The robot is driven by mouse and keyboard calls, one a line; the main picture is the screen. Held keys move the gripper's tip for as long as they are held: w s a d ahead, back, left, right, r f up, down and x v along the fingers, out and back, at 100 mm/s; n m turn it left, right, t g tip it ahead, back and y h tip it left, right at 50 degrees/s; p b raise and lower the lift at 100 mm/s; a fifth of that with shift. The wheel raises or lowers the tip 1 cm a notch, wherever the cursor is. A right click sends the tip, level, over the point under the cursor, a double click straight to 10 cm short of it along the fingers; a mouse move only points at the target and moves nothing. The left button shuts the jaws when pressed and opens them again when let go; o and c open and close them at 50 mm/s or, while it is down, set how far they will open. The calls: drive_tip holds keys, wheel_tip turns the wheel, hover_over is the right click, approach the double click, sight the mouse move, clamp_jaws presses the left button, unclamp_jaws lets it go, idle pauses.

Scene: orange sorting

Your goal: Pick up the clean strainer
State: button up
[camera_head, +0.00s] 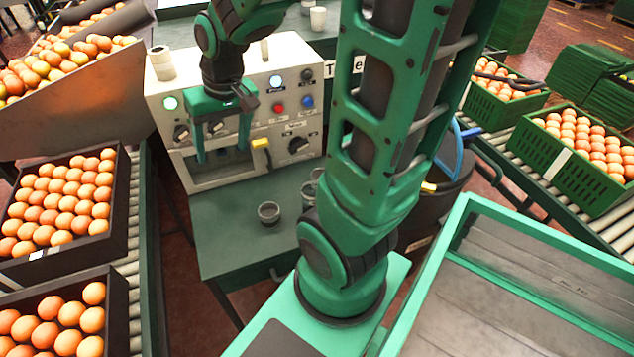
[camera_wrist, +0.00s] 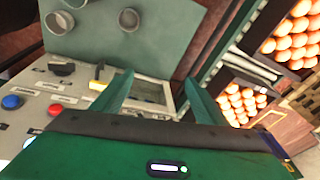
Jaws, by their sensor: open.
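Small grey metal cups, which may be strainers, stand on the green table (camera_head: 225,225) in front of the machine. One cup (camera_head: 268,213) is apart; another (camera_head: 308,192) is beside my arm's base, with a third partly hidden behind the arm. The wrist view shows one cup (camera_wrist: 129,19) and another (camera_wrist: 59,23) near its top edge. I cannot tell which is the clean strainer. My gripper (camera_head: 222,152) is open and empty in front of the machine's face, above and behind the cups. Its spread fingers also show in the wrist view (camera_wrist: 158,85).
The white machine (camera_head: 295,75) with knobs and coloured buttons stands close behind my gripper. Black crates of oranges (camera_head: 120,205) line the left conveyor; a green crate (camera_head: 545,165) is at right. An empty green-rimmed bin (camera_head: 450,235) is at front right. The table's left front is clear.

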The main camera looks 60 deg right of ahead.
drive_tip(key=d+f+m+y, duration=0.5)
drive_tip(key=d+f+m, duration=0.6)
drive_tip(key=d+f, duration=0.4)
drive_tip(key=s+d+f+m+t, duration=0.2)
drive_tip(key=s+d+f+m, duration=0.1)
drive_tip(key=d+m, duration=0.1)
drive_tip(key=s+d+f+m+t+y, duration=0.1)
drive_tip(key=s+d+f+m+t, duration=0.2)
drive_tip(key=s+d+m, duration=0.1)
drive_tip(key=s+d+f+m+t+y, duration=0.1)
drive_tip(key=s+d+f+m+t, duration=0.2)
drive_tip(key=d+f+m, duration=0.1)
drive_tip(key=shift+s+d+m, duration=0.1)
drive_tip(key=shift+s+m, duration=0.05)
drive_tip(key=shift+m, duration=0.65)
drive_tip(key=shift+x, duration=3.7)
drive_tip(key=shift+r, duration=0.1)
drive_tip(key=shift+c, duration=0.5)
drive_tip(key=c, duration=1)
